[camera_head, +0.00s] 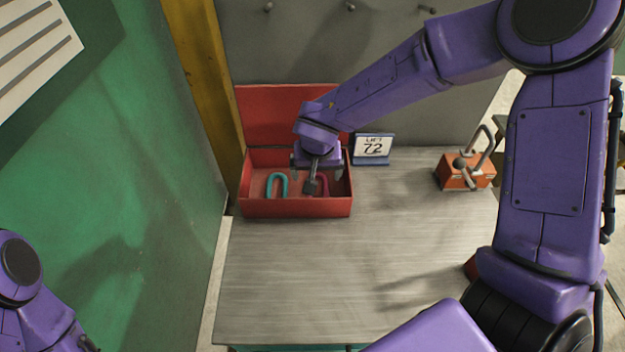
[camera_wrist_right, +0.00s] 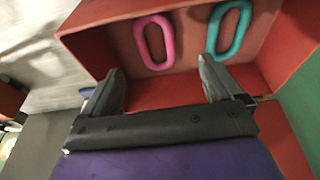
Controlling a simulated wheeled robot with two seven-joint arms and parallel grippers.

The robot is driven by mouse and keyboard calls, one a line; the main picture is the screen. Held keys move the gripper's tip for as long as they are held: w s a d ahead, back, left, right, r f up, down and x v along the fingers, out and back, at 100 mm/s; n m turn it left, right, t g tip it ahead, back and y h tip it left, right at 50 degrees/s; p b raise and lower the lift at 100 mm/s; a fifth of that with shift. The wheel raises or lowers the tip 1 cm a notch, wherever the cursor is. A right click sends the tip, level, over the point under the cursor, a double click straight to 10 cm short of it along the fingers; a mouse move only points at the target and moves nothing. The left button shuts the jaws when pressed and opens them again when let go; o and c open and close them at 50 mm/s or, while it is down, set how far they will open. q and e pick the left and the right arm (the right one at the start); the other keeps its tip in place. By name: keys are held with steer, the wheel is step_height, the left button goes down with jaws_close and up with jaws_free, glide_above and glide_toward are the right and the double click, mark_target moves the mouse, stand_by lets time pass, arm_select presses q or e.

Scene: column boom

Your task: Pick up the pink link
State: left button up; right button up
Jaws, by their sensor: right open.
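The pink link (camera_head: 324,183) lies on the floor of the open red box (camera_head: 297,208), partly hidden by my right gripper (camera_head: 316,180) in the head view. In the right wrist view the pink link (camera_wrist_right: 139,42) shows whole, a rounded oval ring. My right gripper (camera_wrist_right: 161,72) is open and empty, its fingers pointing into the box. The pink link is beyond the gap between the fingertips, apart from both. My left arm shows at the lower left of the head view; its gripper is out of the picture.
A teal link (camera_head: 270,184) lies in the box left of the pink one. The box's raised lid (camera_head: 270,115) stands behind. The grey tabletop (camera_head: 330,270) in front is clear.

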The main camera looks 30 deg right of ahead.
mark_target(318, 189)
steer(key=shift+s+d+f, duration=0.1)
steer(key=shift+s+f, duration=0.2)
steer(key=shift+f, duration=0.6)
steer(key=x, duration=0.3)
steer(key=w+x, duration=0.1)
steer(key=x, duration=0.2)
steer(key=shift+d+r, duration=0.2)
steer(key=shift+s+r, duration=0.1)
steer(key=shift+s, duration=0.15)
steer(key=shift+c, duration=0.9)
steer(key=c, duration=1.1)
step_height(318, 189, up, 10)
steer(key=shift+p, duration=0.3)
